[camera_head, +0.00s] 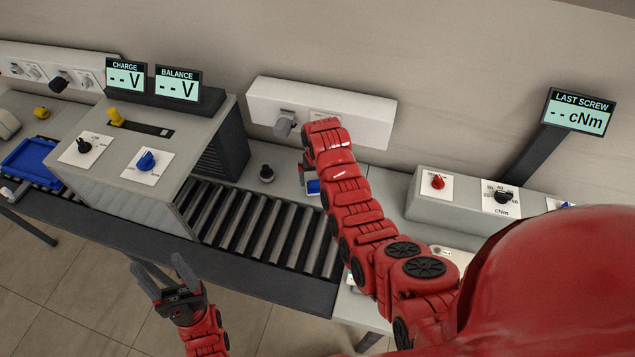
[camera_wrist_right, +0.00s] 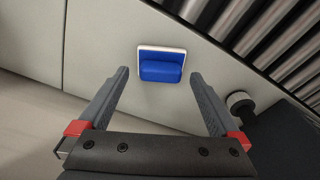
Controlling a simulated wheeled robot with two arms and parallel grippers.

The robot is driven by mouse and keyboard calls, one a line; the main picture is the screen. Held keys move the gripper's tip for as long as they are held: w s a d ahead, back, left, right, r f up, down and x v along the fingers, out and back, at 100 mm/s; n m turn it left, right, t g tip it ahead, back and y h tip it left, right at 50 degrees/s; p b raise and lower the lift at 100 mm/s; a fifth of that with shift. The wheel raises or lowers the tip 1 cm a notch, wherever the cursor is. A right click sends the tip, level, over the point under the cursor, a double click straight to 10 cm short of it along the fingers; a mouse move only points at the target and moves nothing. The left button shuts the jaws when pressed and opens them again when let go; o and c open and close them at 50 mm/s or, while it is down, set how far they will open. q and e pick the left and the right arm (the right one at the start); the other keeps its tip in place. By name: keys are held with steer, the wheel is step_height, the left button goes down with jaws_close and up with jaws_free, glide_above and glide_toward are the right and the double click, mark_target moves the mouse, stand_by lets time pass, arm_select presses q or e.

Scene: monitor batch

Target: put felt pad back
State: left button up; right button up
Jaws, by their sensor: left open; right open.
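A blue block that looks like the felt pad (camera_wrist_right: 162,72) sits in a small white-rimmed holder (camera_wrist_right: 161,48) on the grey bench top. In the head view the blue piece (camera_head: 313,186) shows partly, beside my right arm, which hides the rest. My right gripper (camera_wrist_right: 159,75) is open and empty in the wrist view, with its fingers on either side of the pad and apart from it. In the head view the right arm mostly hides that gripper. My left gripper (camera_head: 158,264) is open and empty, in front of the bench over the floor.
A grey tester box (camera_head: 150,150) spans the conveyor at left. A blue tray (camera_head: 35,163) lies beyond it. A control box (camera_head: 465,208) stands at right.

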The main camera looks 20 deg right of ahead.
mark_target(317, 191)
step_height(317, 191, up, 10)
steer(key=s+p, duration=0.1)
steer(key=p, duration=0.1)
steer(key=shift+s, duration=0.2)
steer(key=shift+a+f, duration=0.1)
stand_by(0.4)
